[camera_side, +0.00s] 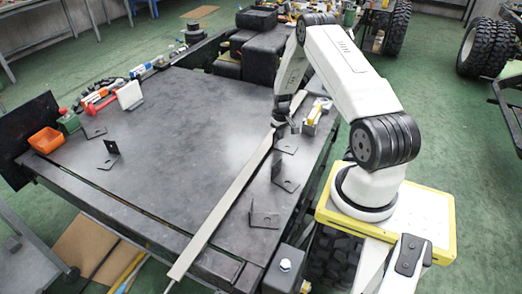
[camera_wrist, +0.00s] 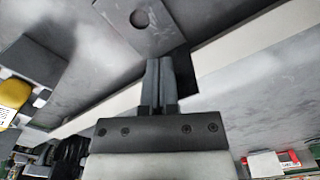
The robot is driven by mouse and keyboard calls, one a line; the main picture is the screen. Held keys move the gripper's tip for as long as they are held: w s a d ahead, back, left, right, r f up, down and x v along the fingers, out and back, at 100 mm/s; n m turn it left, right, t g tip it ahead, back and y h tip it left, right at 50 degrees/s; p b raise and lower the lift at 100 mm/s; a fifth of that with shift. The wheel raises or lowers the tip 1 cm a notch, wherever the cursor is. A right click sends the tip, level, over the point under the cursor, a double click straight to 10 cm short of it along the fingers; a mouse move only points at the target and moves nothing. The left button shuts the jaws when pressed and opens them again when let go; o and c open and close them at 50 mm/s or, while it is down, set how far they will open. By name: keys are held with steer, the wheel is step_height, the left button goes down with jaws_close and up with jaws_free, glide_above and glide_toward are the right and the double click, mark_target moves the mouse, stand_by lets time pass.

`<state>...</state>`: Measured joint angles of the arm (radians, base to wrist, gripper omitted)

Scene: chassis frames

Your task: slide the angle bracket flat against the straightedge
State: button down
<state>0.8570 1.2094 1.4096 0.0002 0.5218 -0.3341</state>
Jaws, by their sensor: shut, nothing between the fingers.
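The straightedge (camera_side: 232,188) is a long pale bar lying diagonally across the dark table; it also crosses the wrist view (camera_wrist: 240,40). The middle bracket (camera_side: 286,179) and nearest bracket (camera_side: 264,219) stand apart from the gripper.
Two more dark brackets, (camera_side: 94,131) and (camera_side: 109,158), sit on the table's left part. An orange bin (camera_side: 46,140) and assorted tools (camera_side: 100,95) line the left edge. A yellow-topped item (camera_side: 314,112) is right of my gripper. The middle of the table (camera_side: 185,125) is clear.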

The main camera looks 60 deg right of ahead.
mark_target(281, 146)
step_height(281, 146, up, 6)
steer(key=shift+s, duration=0.45)
stand_by(0.8)
steer(key=w+a+r+n+t, duration=0.1)
steer(key=w+a+r+n, duration=0.15)
steer(key=a+r, duration=0.6)
steer(key=w+a+r+n, duration=0.1)
steer(key=w+a+r, duration=0.3)
steer(key=a, duration=0.8)
steer(key=s+a+r+n, duration=0.1)
steer(key=s+a+r, duration=0.2)
steer(key=s+a, duration=0.2)
steer(key=s+a+r+n+t, duration=0.1)
steer(key=s+a+r, duration=0.2)
steer(key=a, duration=0.9)
steer(key=shift+s+a+r+t, duration=0.15)
steer(key=shift+s+a+t, duration=0.15)
steer(key=shift+s, duration=0.9)
